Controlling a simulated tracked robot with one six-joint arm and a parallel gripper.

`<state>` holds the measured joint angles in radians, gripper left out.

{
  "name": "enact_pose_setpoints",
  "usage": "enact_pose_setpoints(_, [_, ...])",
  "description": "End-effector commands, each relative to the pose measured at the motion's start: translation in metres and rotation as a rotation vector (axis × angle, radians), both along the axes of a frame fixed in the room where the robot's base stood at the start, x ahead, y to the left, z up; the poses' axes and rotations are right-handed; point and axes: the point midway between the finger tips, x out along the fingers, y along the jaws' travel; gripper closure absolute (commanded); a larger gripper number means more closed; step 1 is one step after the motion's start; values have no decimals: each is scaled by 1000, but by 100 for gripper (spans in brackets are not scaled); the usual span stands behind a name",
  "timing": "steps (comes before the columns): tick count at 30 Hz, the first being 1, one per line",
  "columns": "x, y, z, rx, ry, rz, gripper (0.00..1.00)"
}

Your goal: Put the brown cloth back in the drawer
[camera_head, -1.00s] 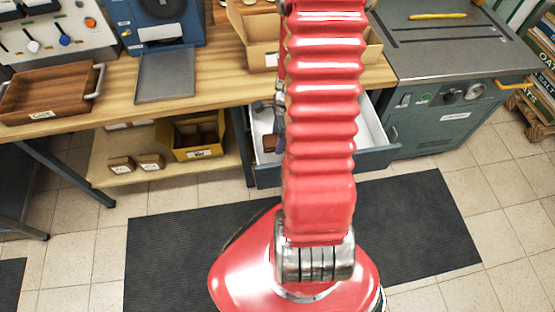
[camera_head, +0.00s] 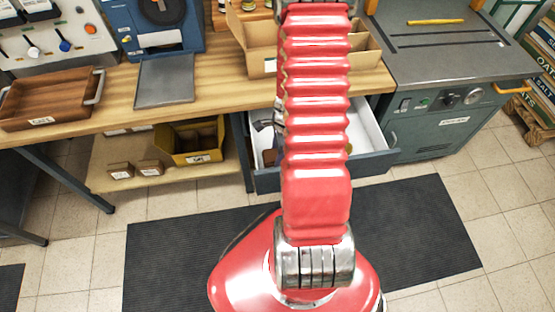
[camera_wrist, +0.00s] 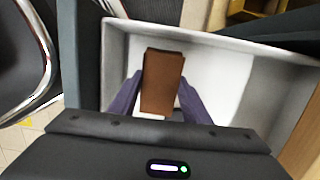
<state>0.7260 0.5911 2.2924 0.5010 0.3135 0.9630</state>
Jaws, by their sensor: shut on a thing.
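The brown cloth (camera_wrist: 162,82) is a folded, block-like piece between the two purple fingers of my gripper (camera_wrist: 160,92) in the wrist view. My gripper is shut on it. The cloth is over the white inside of the open drawer (camera_wrist: 235,75), within its walls as seen from the wrist. I cannot tell whether it touches the drawer floor. In the head view the drawer (camera_head: 368,125) stands pulled out under the bench, and my arm hides its middle. A bit of the brown cloth (camera_head: 271,157) shows left of my arm.
A wooden bench (camera_head: 220,75) is above the drawer, with a wooden tray (camera_head: 45,100), a grey plate (camera_head: 165,80) and a cardboard box (camera_head: 255,40). A yellow bin (camera_head: 190,142) sits on the shelf below. A grey cabinet (camera_head: 430,125) stands to the right.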

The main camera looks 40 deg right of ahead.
Motion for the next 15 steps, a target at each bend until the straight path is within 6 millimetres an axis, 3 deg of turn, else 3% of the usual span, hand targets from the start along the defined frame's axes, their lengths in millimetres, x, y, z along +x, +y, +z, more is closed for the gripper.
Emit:
enact_pose_setpoints(8, [0,0,-1,0,0,0,78])
enact_pose_setpoints(15, [-1,1,-20,2,3,-1,78])
